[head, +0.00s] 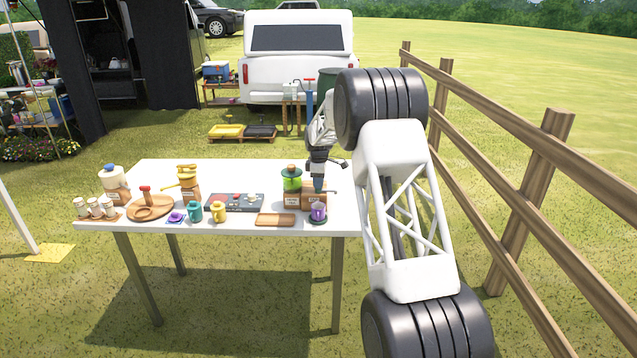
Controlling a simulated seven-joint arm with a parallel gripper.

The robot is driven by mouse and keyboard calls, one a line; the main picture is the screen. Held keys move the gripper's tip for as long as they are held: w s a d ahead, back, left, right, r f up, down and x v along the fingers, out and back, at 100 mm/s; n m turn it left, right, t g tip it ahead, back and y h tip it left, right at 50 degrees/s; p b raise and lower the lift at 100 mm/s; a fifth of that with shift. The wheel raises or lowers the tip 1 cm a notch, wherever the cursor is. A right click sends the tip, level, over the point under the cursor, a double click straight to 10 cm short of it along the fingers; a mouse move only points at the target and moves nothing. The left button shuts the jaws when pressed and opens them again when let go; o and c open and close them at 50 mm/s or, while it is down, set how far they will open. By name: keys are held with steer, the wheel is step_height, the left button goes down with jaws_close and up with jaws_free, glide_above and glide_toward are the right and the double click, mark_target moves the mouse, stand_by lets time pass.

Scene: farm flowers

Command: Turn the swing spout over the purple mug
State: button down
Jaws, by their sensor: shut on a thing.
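The purple mug (318,211) stands upright on a dark round coaster (317,221) near the table's front right. Just behind it is a wooden block stand (292,199) with a green jar (291,181) on its left part. My gripper (319,188) points down over the right part of this stand, just behind and above the mug. It is shut on what looks like the swing spout (333,191), a thin dark bar whose visible end sticks out to the right. The fingers hide most of the spout, so I cannot tell whether its outlet is over the mug.
A wooden board (275,220) lies left of the mug. Further left are a control panel (234,202), a yellow mug (218,212), a teal mug (194,211), a yellow-topped dispenser (188,183) and a round wooden tray (165,208). A fence (530,200) runs along the right.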

steer(key=m, duration=1.2)
steer(key=shift+m, duration=0.3)
steer(key=shift+r+m, duration=0.1)
steer(key=shift+m, duration=2.1)
steer(key=c, duration=1.1)
jaws_free()
steer(key=shift+r, duration=3.9)
